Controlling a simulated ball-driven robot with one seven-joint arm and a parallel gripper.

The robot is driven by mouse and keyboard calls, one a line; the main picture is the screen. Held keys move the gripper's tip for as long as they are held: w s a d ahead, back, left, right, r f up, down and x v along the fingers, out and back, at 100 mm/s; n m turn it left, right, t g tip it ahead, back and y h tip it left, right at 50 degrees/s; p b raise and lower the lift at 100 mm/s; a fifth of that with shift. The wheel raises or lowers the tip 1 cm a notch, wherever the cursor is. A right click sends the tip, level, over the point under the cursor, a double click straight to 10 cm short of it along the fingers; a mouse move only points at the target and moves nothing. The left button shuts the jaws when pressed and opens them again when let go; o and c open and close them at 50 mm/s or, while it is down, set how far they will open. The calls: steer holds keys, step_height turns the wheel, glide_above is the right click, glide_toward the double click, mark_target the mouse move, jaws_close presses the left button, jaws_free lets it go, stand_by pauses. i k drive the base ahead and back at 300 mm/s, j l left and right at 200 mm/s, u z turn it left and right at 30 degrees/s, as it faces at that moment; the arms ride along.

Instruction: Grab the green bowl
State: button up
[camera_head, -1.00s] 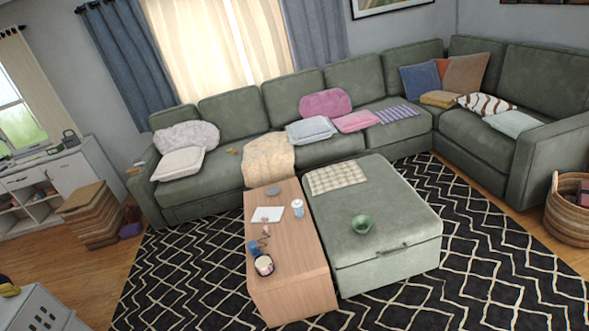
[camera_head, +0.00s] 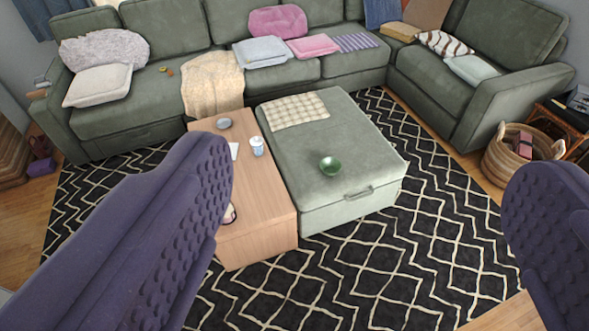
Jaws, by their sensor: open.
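My gripper (camera_head: 365,195) shows as two large dark purple ribbed fingers, one at the left and one at the lower right. They are wide apart with nothing between them. The bowl appears in the gap between the fingers but is well beyond them, not touched. The left finger hides part of the wooden table beside the ottoman.
The wooden coffee table (camera_head: 268,205) stands against the ottoman's left side, with a white cup (camera_head: 257,146) and a grey round item (camera_head: 224,123) on it. A green sectional (camera_head: 145,105) lies behind. A wicker basket (camera_head: 505,166) stands at right. The patterned rug (camera_head: 400,245) in front is clear.

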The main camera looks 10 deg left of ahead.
mark_target(330, 167)
steer(key=i+l+u, duration=0.15)
steer(key=i+l, duration=0.25)
steer(key=i, duration=0.5)
steer(key=i+l+u, duration=0.1)
steer(key=i+l, duration=0.45)
steer(key=i, duration=0.3)
steer(key=i+l+u, duration=0.15)
steer(key=i+l, duration=0.45)
steer(key=i, duration=0.25)
steer(key=i+l+u, duration=0.1)
steer(key=i+l, duration=0.6)
steer(key=i, duration=0.1)
